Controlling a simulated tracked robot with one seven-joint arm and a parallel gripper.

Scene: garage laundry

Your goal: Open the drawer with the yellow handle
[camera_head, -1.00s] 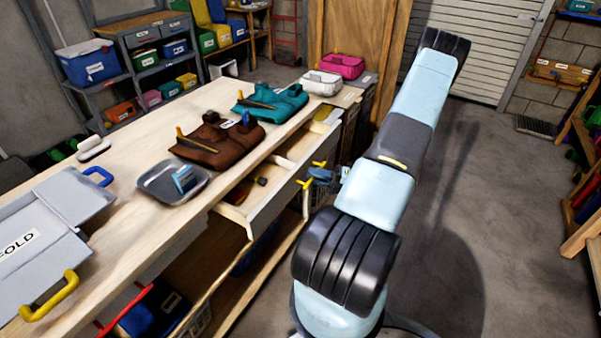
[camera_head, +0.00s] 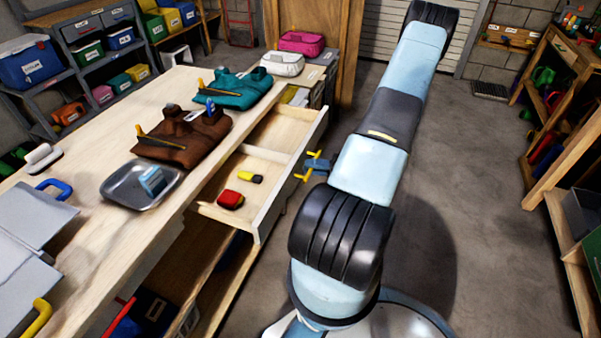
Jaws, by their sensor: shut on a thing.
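The wooden drawer (camera_head: 274,204) under the long workbench is pulled well out, and its inside shows. A red item (camera_head: 230,199) and a small yellow-and-black item (camera_head: 250,177) lie in it. The yellow handle (camera_head: 302,178) is on the outer side of the drawer front; its two ends show on either side of my gripper. My gripper (camera_head: 312,166), small and blue in this view, is shut on the handle's middle. The fingertips and the handle's middle are mostly hidden.
On the bench (camera_head: 110,238) are a grey tray (camera_head: 120,193), brown cloth (camera_head: 190,140), teal cloth (camera_head: 240,90) and a grey folding board (camera_head: 28,214). Shelves (camera_head: 560,100) stand at the right. The floor (camera_head: 470,210) between is clear.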

